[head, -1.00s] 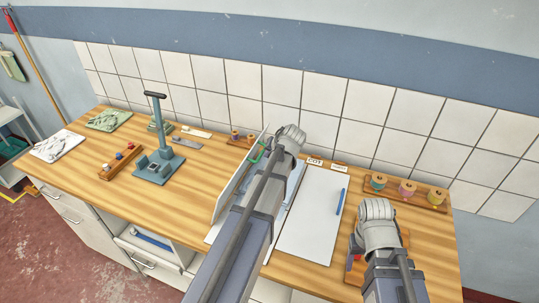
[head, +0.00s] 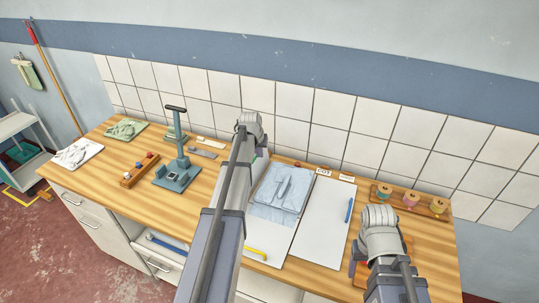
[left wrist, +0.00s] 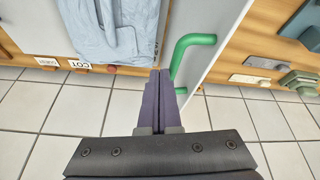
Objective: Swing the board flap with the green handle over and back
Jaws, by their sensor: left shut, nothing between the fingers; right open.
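The board flap (left wrist: 218,38) is a pale panel with a green handle (left wrist: 196,40) near its end, in the left wrist view. In the head view my left arm hides most of the flap, so its exact tilt cannot be told. A crumpled light blue garment (head: 279,190) lies on the board beside it. My left gripper (left wrist: 160,74) is shut and empty, with its fingertips just beside the green handle on the garment side; contact cannot be told. My right gripper (head: 354,268) is open and empty, low over the right end of the table.
A white panel with a blue handle (head: 349,210) lies right of the garment, and a yellow handle (head: 250,252) is at the front. Thread spools (head: 411,197) stand at the back right. A blue-grey press (head: 178,172) stands left. The tiled wall closes the back.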

